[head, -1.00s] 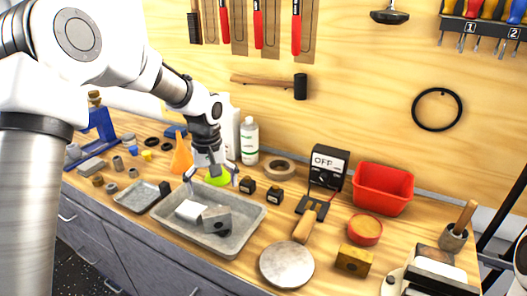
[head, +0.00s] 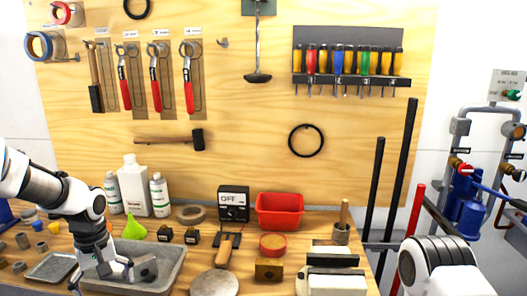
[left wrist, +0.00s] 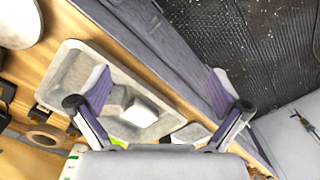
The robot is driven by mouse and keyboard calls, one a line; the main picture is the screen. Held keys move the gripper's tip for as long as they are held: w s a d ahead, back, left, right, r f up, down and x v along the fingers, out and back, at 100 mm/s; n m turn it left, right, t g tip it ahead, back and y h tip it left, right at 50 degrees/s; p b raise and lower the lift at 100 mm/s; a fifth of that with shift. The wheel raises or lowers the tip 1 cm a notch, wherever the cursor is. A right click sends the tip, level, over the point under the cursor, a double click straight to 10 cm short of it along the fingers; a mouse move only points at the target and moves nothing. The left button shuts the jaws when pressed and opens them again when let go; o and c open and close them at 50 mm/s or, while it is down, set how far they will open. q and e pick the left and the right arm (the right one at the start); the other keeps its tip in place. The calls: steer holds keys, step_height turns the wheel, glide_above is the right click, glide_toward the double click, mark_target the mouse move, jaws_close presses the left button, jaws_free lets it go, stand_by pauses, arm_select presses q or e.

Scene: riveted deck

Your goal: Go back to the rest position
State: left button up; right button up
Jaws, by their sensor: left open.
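My left gripper (head: 92,276) is at the lower left of the head view, over or beside the left part of a grey metal tray (head: 172,282). In the left wrist view its two fingers (left wrist: 158,84) are spread apart with nothing held between them. Past the fingers the tray (left wrist: 74,50) shows with a white block (left wrist: 140,113) and a grey block in it. In the head view the grey block (head: 144,269) is partly hidden by the gripper. My right gripper is in neither view; a white rounded arm part shows at the lower right.
The bench holds a green funnel-like item (head: 134,228), white bottles (head: 133,188), a meter reading OFF (head: 233,204), a red bin (head: 280,211) and a round plate (head: 214,283). Dark bars (head: 402,165) and pipework stand at the right. A dark floor (left wrist: 255,50) shows in the left wrist view.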

arm_select(q)
step_height(320, 180, down, 8)
steer(key=s+d+r+g, duration=0.1)
steer(key=g, duration=0.1)
steer(key=s+d+f+m, duration=0.3)
steer(key=s+d+f, duration=0.1)
steer(key=s+f, duration=0.7)
steer(key=s+d+f+m+t, duration=0.1)
steer(key=s+d+f+m, duration=0.2)
steer(key=s+f, duration=0.9)
steer(key=s+d, duration=0.2)
steer(key=s, duration=0.3)
steer(key=shift+m, duration=0.4)
steer(key=shift+d+f+t, duration=0.1)
steer(key=shift+t, duration=0.2)
